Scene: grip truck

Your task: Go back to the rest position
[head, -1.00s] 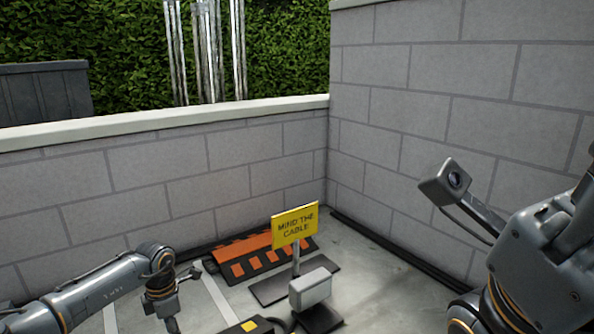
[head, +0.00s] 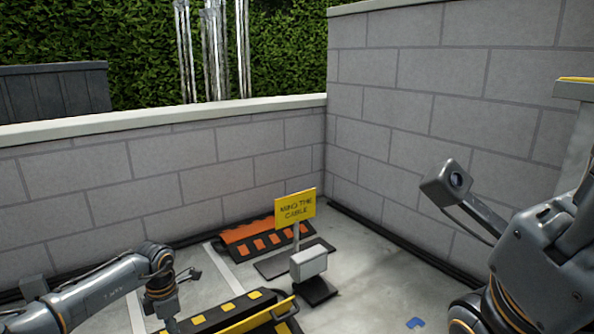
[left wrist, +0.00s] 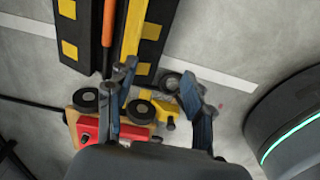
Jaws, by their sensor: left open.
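My left gripper (left wrist: 163,95) is open in the left wrist view, its two fingers apart over the ground. A toy truck with a red part (left wrist: 92,128), yellow parts (left wrist: 143,112) and dark wheels lies below and around the left finger; the fingers and my wrist hide part of it. I cannot tell any contact with it. In the head view my left arm comes in low at the left, bent down at its wrist, and its fingertips are not clear. My right arm is at the right edge, with its gripper out of view.
A black ramp with yellow squares (head: 205,319) lies near the bottom centre. Behind it are an orange and black ramp (head: 262,243), a yellow "MIND THE CABLE" sign (head: 296,206) and a grey box (head: 308,264) on a stand. Block walls (head: 425,100) close the corner. A blue piece (head: 415,323) lies at the bottom.

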